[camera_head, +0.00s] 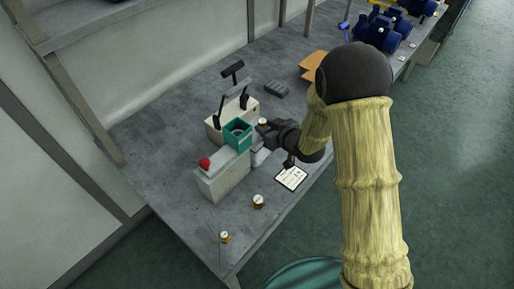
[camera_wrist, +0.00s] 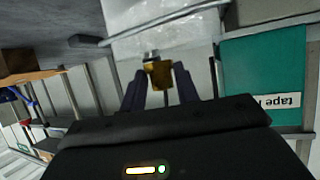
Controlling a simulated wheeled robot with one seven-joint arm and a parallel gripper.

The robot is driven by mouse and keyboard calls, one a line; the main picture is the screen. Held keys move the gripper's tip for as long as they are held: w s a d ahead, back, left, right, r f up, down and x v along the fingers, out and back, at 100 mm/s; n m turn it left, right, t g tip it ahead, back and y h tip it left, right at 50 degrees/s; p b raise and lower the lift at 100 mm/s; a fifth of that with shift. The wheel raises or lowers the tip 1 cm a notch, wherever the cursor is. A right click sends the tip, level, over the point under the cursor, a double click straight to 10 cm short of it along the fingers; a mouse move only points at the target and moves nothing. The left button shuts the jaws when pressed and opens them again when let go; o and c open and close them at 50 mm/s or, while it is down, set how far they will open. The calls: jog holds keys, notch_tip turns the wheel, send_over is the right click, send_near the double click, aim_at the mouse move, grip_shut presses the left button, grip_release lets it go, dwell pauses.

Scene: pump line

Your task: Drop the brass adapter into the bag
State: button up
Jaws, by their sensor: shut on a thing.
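The brass adapter (camera_wrist: 160,74) is a small gold-coloured piece between the two dark fingers of my gripper (camera_wrist: 160,88) in the wrist view. A small grey part shows at its far end. In the head view my gripper (camera_head: 266,132) is above the bench, beside the teal box, with a small brass piece (camera_head: 263,123) with a pale top at its fingertips. A clear, crinkled plastic surface, which looks like the bag (camera_wrist: 172,36), lies just beyond the adapter in the wrist view. I cannot tell whether they touch. The bag's opening is not clear.
A teal box (camera_head: 237,134), labelled "tape" in the wrist view (camera_wrist: 262,72), stands by a beige housing with a red button (camera_head: 205,163). Brass-based gauges (camera_head: 258,201) and (camera_head: 224,237) stand at the bench's front. A card (camera_head: 291,178) lies at the edge. Blue pumps (camera_head: 383,31) are farther back.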

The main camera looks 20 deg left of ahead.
jog(key=shift+s+f+b, duration=0.15)
jog(key=shift+f+b, duration=0.15)
jog(key=shift+f, duration=0.55)
jog(key=shift+d, duration=0.1)
jog(key=o, duration=1.1)
jog(key=shift+c, duration=0.2)
jog(key=b+v, duration=0.7)
jog(key=v, duration=1)
jog(key=shift+s, duration=0.15)
